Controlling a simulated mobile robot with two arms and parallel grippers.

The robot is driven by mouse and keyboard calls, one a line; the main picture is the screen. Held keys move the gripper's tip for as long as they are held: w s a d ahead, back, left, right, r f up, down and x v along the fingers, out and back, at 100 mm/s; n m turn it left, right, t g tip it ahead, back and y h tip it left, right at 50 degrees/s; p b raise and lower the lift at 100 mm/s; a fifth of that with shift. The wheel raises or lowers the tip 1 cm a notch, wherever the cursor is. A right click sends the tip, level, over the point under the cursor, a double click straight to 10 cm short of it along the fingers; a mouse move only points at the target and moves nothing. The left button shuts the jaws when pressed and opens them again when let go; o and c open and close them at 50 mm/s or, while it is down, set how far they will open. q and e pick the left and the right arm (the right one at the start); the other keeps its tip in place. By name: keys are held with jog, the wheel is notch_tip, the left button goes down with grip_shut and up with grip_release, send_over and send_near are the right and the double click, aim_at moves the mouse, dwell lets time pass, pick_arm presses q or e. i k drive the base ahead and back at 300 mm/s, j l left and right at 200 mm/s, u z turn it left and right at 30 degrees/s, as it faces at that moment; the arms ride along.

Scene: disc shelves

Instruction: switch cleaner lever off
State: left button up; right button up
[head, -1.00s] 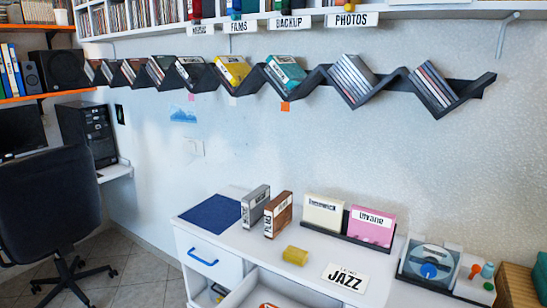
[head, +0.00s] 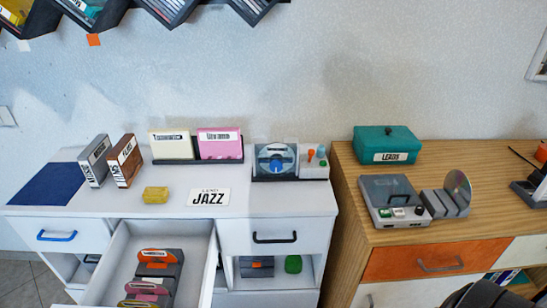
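What looks like the disc cleaner (head: 277,159) sits at the back right of the white cabinet top. It holds a silver disc with a blue hub. Neither of my grippers is in view.
A JAZZ card (head: 209,197), a yellow block (head: 156,194) and boxed cases lie on the white cabinet. Its drawer (head: 112,262) stands open. A grey player (head: 396,201) and teal LEADS box (head: 387,145) are on the wooden cabinet. A dark shape (head: 485,294) cuts the bottom edge.

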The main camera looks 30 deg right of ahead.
aim_at(311, 152)
jog(key=z, duration=1.3)
